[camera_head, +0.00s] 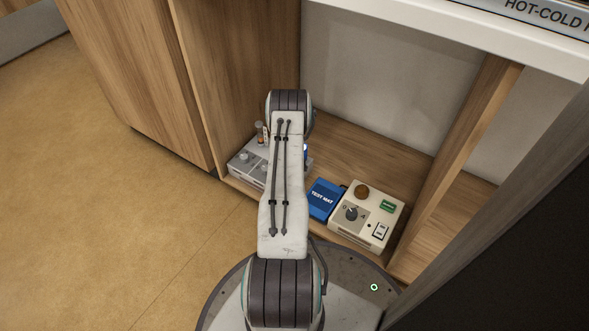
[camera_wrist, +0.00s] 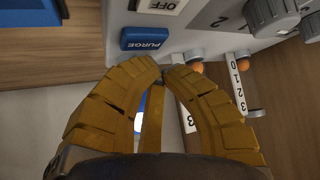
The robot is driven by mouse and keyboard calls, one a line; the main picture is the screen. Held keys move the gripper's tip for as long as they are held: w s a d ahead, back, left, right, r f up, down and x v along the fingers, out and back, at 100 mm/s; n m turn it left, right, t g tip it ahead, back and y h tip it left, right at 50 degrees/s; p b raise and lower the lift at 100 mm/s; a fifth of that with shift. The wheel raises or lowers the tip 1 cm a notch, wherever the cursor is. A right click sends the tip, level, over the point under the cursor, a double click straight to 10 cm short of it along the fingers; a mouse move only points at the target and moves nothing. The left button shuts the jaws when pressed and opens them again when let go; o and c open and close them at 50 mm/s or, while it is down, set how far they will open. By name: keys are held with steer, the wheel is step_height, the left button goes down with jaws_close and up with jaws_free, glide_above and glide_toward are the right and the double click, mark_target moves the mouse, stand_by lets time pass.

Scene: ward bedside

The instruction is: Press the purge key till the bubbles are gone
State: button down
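The blue purge key (camera_wrist: 145,38), lettered PURGE, is on the pale face of a device (camera_wrist: 190,15) in the wrist view. My gripper (camera_wrist: 164,72) has its yellow fingers drawn together at the tips, with nothing clearly held. In the picture the tips are just below the key's lower right, and contact cannot be told. In the head view the grey device (camera_head: 243,165) stands in the shelf bay, partly behind my arm. My gripper is hidden there. No bubbles can be made out; a small bright white and blue patch shows between the fingers.
An OFF key (camera_wrist: 157,5), a grey dial (camera_wrist: 270,14) and orange-tipped parts beside a 0-to-3 scale (camera_wrist: 238,88) are near the purge key. A blue test mat (camera_head: 323,199) and a cream control box (camera_head: 366,215) stand right of my arm. Wooden panels flank the bay.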

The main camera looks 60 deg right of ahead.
steer(key=shift+f, duration=0.2)
steer(key=shift+f, duration=0.2)
steer(key=shift+f, duration=0.4)
stand_by(0.9)
steer(key=shift+r, duration=0.15)
steer(key=shift+r+p, duration=0.5)
steer(key=shift+r, duration=0.2)
steer(key=shift+r, duration=0.15)
steer(key=shift+r+p, duration=1.65)
steer(key=shift+r, duration=0.7)
